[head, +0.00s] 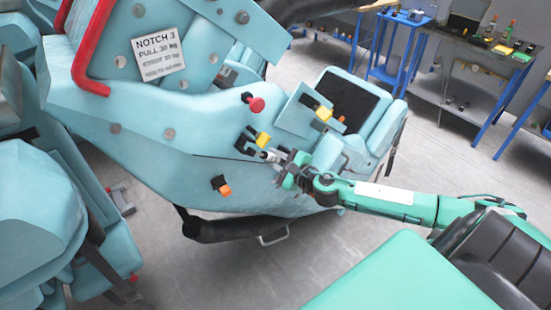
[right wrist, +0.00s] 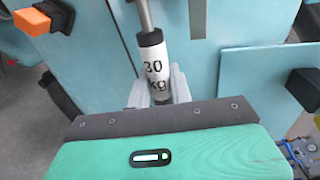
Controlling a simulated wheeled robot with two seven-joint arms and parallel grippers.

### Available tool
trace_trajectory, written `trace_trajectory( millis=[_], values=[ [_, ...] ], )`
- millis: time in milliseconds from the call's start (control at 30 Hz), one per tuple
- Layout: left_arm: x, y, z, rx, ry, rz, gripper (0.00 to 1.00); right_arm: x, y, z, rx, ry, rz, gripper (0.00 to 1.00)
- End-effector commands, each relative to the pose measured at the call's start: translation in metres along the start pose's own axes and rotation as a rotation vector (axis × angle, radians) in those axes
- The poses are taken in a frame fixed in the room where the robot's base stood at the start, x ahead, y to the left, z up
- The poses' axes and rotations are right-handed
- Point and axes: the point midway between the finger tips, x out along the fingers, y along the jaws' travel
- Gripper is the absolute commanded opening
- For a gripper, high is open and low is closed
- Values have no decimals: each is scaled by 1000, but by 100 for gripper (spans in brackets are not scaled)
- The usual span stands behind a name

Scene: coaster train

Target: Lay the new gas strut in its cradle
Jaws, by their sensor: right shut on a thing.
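My right gripper (head: 279,159) is at the side of the pale teal coaster car (head: 150,140), near a yellow-and-black latch. It is shut on the gas strut (head: 268,155). In the right wrist view the strut (right wrist: 155,65) has a white body with a "kg" label, whose number is hard to read, and black collars. Its thin metal rod runs up out of that frame. The gripper fingers (right wrist: 157,90) grip the white body. The strut stands close in front of the teal panel; I cannot tell whether it touches. I cannot make out the cradle for certain. My left gripper is not in view.
A sign (head: 158,53) on the car reads "NOTCH 3, PULL 30 kg". A red knob (head: 256,104), yellow latches (head: 263,139) (head: 324,113) and an orange latch (head: 223,187) stick out from the car. A blue trolley (head: 400,45) and workbench (head: 470,55) stand at the back right.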

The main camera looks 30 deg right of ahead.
Motion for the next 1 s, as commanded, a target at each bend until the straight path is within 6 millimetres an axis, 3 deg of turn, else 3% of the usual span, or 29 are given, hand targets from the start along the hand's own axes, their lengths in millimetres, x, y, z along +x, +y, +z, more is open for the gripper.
trace_trajectory(
  millis=[1000],
  values=[
    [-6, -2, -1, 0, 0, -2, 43, 0, -2, 2, -1, -1, -2, 0]
  ],
)
